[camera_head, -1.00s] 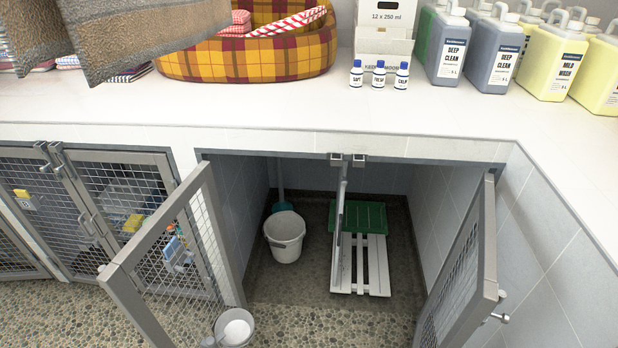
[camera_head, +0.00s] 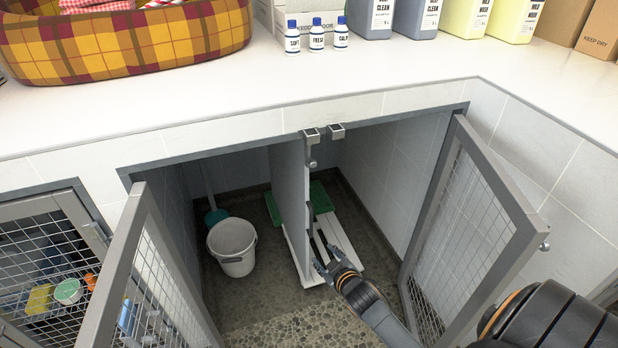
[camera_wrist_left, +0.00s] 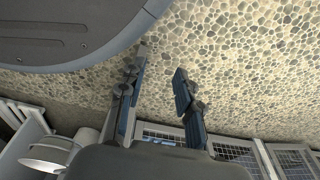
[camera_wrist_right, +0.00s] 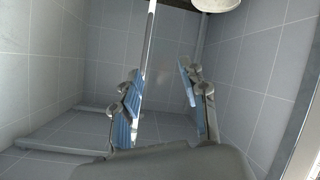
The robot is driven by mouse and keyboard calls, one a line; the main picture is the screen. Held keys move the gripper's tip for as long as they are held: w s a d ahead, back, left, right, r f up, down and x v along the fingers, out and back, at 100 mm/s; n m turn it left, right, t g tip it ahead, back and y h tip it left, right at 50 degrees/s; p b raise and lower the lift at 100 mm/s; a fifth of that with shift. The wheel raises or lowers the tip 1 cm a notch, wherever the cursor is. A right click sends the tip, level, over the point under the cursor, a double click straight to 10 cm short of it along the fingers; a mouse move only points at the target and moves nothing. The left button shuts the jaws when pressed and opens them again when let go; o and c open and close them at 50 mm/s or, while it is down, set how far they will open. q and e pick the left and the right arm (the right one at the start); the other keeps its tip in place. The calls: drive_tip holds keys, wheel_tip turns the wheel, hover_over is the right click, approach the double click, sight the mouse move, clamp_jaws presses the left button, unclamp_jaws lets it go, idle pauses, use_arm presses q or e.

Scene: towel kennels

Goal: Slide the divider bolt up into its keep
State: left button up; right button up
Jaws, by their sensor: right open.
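The divider (camera_head: 291,200) is a thin pale upright panel between the two open kennel bays. Two small square metal brackets (camera_head: 324,133) sit on the counter's lower edge at its top; one may be the keep. A small metal rod with a round end (camera_head: 312,162), perhaps the bolt, shows just below the left bracket. My right gripper (camera_head: 325,258) is low in the right bay, close beside the divider's front edge. In the right wrist view its fingers (camera_wrist_right: 160,88) are apart, with a thin pale edge by the left finger. My left gripper (camera_wrist_left: 160,70) is open and empty above pebbled floor.
Mesh doors stand open at the left (camera_head: 150,270) and right (camera_head: 480,215). A white bucket (camera_head: 232,245) stands in the left bay. A slatted white board (camera_head: 345,245) lies in the right bay. Bottles (camera_head: 316,35) and a plaid bed (camera_head: 120,45) are on the counter (camera_head: 200,105).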

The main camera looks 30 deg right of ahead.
sight(314, 165)
drive_tip(key=w+d+r+t+h+b, duration=0.1)
drive_tip(key=w+d+r+t+b, duration=0.15)
drive_tip(key=r, duration=0.75)
drive_tip(key=w+d+r+t+h+b, duration=0.1)
drive_tip(key=w+r+t, duration=0.15)
drive_tip(key=r, duration=0.75)
drive_tip(key=shift+n, duration=0.4)
drive_tip(key=b+x, duration=0.1)
drive_tip(key=x, duration=1.1)
drive_tip(key=shift+w+a, duration=0.1)
use_arm(q)
drive_tip(key=w+r, duration=0.5)
drive_tip(key=w, duration=0.1)
drive_tip(key=shift+w+d+r+t, duration=0.2)
drive_tip(key=shift+w+d+t, duration=0.1)
drive_tip(key=shift+d, duration=0.15)
use_arm(e)
drive_tip(key=shift+w+r, duration=0.1)
drive_tip(key=shift+w, duration=0.3)
clamp_jaws()
